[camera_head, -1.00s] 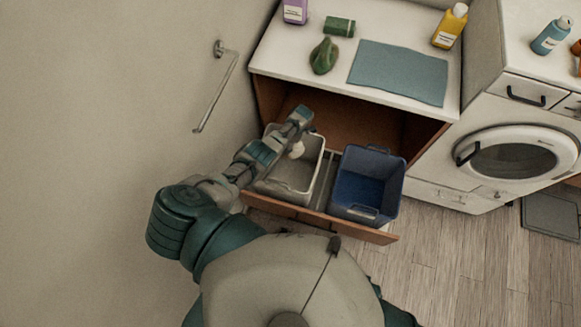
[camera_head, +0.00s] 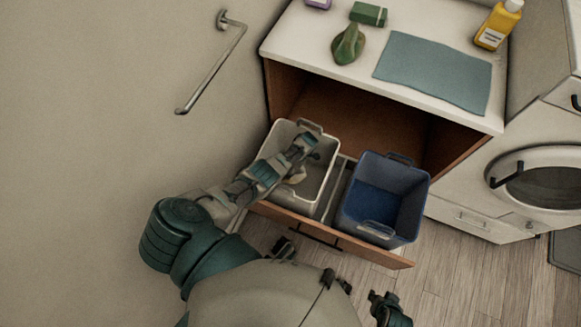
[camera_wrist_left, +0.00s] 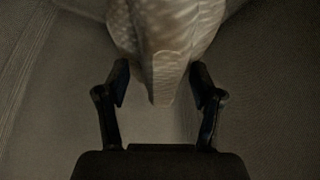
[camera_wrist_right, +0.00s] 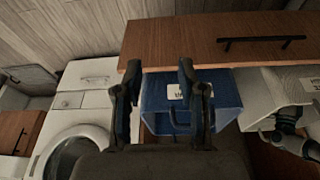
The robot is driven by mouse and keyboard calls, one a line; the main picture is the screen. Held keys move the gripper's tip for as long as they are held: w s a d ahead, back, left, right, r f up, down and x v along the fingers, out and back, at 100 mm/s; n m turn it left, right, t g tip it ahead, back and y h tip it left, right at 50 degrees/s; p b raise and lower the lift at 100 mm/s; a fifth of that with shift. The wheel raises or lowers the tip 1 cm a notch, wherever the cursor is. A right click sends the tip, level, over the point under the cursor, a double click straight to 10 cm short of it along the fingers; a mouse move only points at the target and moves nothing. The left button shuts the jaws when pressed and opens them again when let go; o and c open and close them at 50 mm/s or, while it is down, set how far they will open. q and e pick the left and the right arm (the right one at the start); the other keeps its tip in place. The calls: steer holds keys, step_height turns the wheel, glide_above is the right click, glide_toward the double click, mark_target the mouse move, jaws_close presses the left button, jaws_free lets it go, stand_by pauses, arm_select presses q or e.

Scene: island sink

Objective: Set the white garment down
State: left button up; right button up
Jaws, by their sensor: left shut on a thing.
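The white garment (camera_wrist_left: 165,35) hangs between the fingers of my left gripper (camera_wrist_left: 160,80) in the left wrist view, which is shut on it. In the head view my left gripper (camera_head: 306,150) reaches down into the white bin (camera_head: 325,185), and a small pale bit of the garment (camera_head: 297,177) shows beneath it. The rest of the garment is hidden by the gripper and arm. I cannot tell whether the garment touches the bin floor. My right gripper (camera_wrist_right: 160,72) is open and empty in the right wrist view, with its fingers apart in front of the blue bin.
A blue bin (camera_head: 418,200) stands right of the white bin in the pulled-out drawer (camera_head: 375,252). The counter above holds a blue-grey cloth (camera_head: 435,75), a green iron-like object (camera_head: 348,45) and a yellow bottle (camera_head: 497,28). A washing machine (camera_head: 540,180) stands at right; a wall bar (camera_head: 212,70) is at left.

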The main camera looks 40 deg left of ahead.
arm_select(q)
step_height(320, 180, down, 3)
steer(key=shift+w+a+f+b, duration=0.1)
steer(key=shift+f+b, duration=0.05)
steer(key=shift+b, duration=0.75)
steer(key=shift+d, duration=0.2)
steer(key=f+b, duration=0.1)
steer(key=f, duration=0.1)
steer(key=f+b, duration=0.1)
steer(key=b, duration=0.1)
steer(key=shift+a+f, duration=0.2)
steer(key=shift+f, duration=0.2)
steer(key=shift+d+r, duration=0.1)
arm_select(e)
steer(key=w+a+r+t+y, duration=0.1)
steer(key=w+a+r+t, duration=0.1)
steer(key=w+t, duration=0.3)
steer(key=w+a+r+t+y, duration=0.1)
steer(key=w+a+r+t, duration=0.2)
steer(key=w, duration=0.6)
step_height(320, 180, up, 2)
steer(key=shift+w+a+t+y, duration=0.35)
steer(key=shift+t+y, duration=0.05)
steer(key=shift+t, duration=0.7)
steer(key=shift+d, duration=0.1)
